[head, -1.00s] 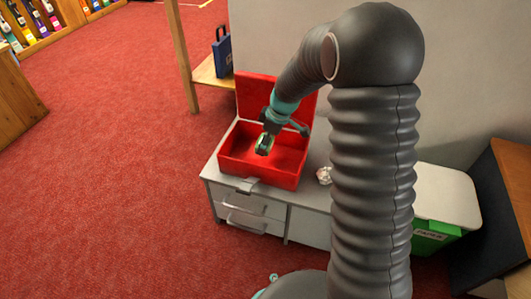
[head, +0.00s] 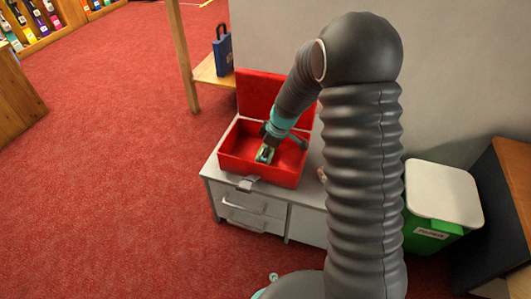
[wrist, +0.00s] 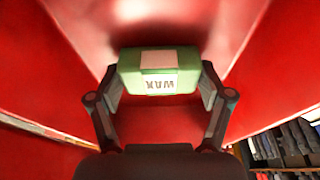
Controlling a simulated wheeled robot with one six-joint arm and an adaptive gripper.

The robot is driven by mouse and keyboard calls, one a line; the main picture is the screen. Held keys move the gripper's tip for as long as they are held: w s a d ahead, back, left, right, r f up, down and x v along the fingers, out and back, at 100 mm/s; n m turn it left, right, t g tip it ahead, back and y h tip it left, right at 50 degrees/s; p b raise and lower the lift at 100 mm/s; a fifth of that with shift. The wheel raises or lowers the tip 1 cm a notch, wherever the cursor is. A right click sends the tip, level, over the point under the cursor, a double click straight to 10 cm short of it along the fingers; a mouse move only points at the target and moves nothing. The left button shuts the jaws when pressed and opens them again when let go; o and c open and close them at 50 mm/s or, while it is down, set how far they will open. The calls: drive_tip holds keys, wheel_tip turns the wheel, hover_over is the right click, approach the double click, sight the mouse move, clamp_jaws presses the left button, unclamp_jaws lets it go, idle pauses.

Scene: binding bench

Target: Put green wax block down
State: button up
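The green wax block (wrist: 160,71) with a white label sits between the two fingers of my gripper (wrist: 160,80) in the wrist view, with a finger against each end. In the head view my gripper (head: 266,153) is inside the open red box (head: 258,172), low between its walls, and the block shows only as a small green patch. The red lid (head: 272,98) stands up at the back. In the wrist view red surfaces surround the block. I cannot tell whether the block touches the box floor.
The red box stands on a grey drawer cabinet (head: 250,205). A green bin (head: 425,237) with a white lid is to the right. A blue case (head: 222,52) sits on a wooden shelf behind. Red carpet (head: 110,170) is open on the left.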

drive_tip(key=shift+o, duration=1.2)
drive_tip(key=shift+r+p, duration=0.25)
drive_tip(key=shift+p, duration=0.05)
drive_tip(key=s+d+r+m, duration=0.1)
drive_tip(key=s+d+r, duration=0.2)
drive_tip(key=r, duration=0.6)
drive_tip(key=s+d+r+m, duration=0.2)
drive_tip(key=s+r, duration=0.2)
drive_tip(key=r, duration=0.5)
drive_tip(key=s+d+r+m+t+h, duration=0.1)
drive_tip(key=s+d+r+m, duration=0.1)
drive_tip(key=s, duration=0.6)
drive_tip(key=s+d+r+m+t+h, duration=0.1)
drive_tip(key=s+d+r+m, duration=0.1)
drive_tip(key=s+m, duration=0.3)
drive_tip(key=s+d+r+m+t+h, duration=0.1)
drive_tip(key=s+d+r+m+t, duration=0.1)
drive_tip(key=s, duration=0.8)
wheel_tip(320, 180, up, 2)
drive_tip(key=shift+s+d+m+p, duration=0.15)
drive_tip(key=shift+s+m+p, duration=0.2)
drive_tip(key=shift+m, duration=0.45)
drive_tip(key=shift+w, duration=0.1)
